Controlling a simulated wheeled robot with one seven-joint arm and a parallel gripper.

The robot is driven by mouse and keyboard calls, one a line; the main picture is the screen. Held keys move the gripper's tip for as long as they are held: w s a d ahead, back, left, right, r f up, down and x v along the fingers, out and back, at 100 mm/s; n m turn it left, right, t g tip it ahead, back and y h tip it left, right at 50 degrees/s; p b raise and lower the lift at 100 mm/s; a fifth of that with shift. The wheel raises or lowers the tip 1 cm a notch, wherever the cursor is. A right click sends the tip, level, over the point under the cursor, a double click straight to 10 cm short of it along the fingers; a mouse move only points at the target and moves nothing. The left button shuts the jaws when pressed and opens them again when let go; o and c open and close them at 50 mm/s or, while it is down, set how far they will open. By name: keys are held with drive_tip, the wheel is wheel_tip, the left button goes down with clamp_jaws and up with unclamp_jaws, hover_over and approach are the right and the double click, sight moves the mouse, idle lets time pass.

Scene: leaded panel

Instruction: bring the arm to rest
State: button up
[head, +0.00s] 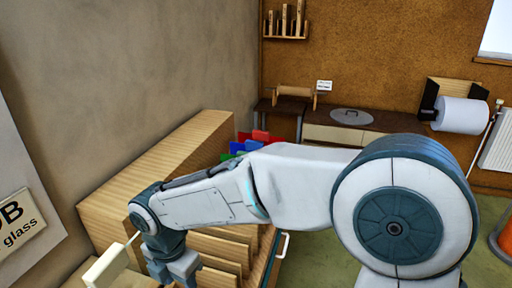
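My arm stretches from the right side of the head view leftward and down to its wrist, above a wooden rack (150,170). My gripper (172,274) is at the lower left, and its lower part runs past the bottom edge of the view. The fingertips do not show, so I cannot tell whether it is open or holds anything.
Upright wooden dividers (222,247) stand in the rack beside my wrist. A pale cream block (106,267) is just left of my gripper. Red, blue and green sheets (250,143) stand behind the arm. A low counter (335,134) and paper roll (461,113) are farther back.

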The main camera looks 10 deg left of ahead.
drive_tip(key=w+d+r+m+t, duration=0.1)
drive_tip(key=w+d+r+m, duration=0.15)
drive_tip(key=d+m, duration=0.55)
drive_tip(key=w+d+r+m+t, duration=0.1)
drive_tip(key=w+d+m, duration=0.2)
drive_tip(key=d+m, duration=0.5)
drive_tip(key=s+d+r+m, duration=0.1)
drive_tip(key=s+d+m, duration=0.2)
drive_tip(key=d+m, duration=0.4)
drive_tip(key=s+d+r+m+t, duration=0.1)
drive_tip(key=s+d+m, duration=0.3)
drive_tip(key=d+m, duration=0.4)
drive_tip(key=d, duration=0.4)
drive_tip(key=shift+d+r+m+t, duration=0.15)
drive_tip(key=shift+d+m+t, duration=0.15)
drive_tip(key=shift+c, duration=1.3)
drive_tip(key=shift+a, duration=0.2)
